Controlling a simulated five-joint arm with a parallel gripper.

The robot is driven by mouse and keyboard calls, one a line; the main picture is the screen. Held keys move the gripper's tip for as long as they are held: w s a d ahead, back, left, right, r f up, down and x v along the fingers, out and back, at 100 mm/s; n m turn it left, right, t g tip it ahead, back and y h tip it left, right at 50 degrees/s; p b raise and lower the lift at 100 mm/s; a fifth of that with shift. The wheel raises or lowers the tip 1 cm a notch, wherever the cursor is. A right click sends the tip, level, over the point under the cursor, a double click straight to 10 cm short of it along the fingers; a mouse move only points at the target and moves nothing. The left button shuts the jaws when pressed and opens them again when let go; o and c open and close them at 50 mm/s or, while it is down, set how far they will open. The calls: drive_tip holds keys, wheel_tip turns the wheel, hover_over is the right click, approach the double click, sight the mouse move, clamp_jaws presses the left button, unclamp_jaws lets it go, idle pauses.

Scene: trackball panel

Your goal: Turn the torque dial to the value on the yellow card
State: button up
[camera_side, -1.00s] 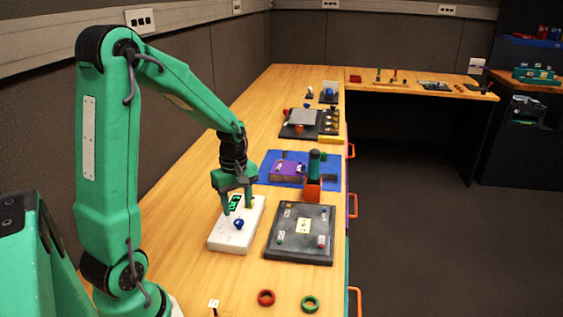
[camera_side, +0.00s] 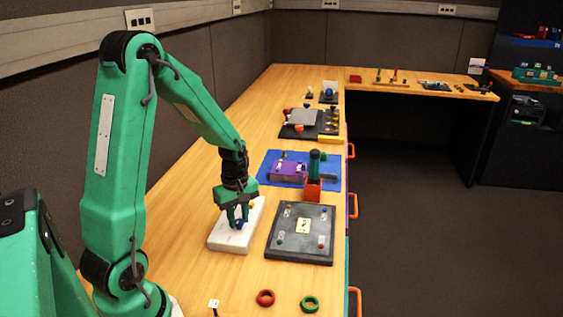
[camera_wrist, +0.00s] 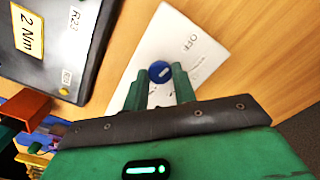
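The blue torque dial (camera_wrist: 160,72) is on a white box (camera_wrist: 207,49) and has a pale mark on its top. The box also shows in the side view (camera_side: 226,240). My gripper (camera_side: 239,222) is low over the box, with the dial at its fingertips. In the wrist view my fingers (camera_wrist: 160,79) flank the dial closely; I cannot tell whether they touch it. The box's display is hidden by my gripper in the side view.
The grey panel lies right of the box in the side view. Behind are a blue mat (camera_side: 265,177) and an orange-red block (camera_side: 312,190). The wooden bench (camera_side: 180,217) is clear left of the box.

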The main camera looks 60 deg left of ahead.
drive_tip(key=shift+m, duration=0.4)
drive_tip(key=shift+c, duration=0.4)
drive_tip(key=m, duration=0.2)
drive_tip(key=shift+m, duration=0.3)
drive_tip(key=m, duration=0.9)
drive_tip(key=shift+m, duration=1.7)
drive_tip(key=o, duration=1)
drive_tip(key=shift+r, duration=0.1)
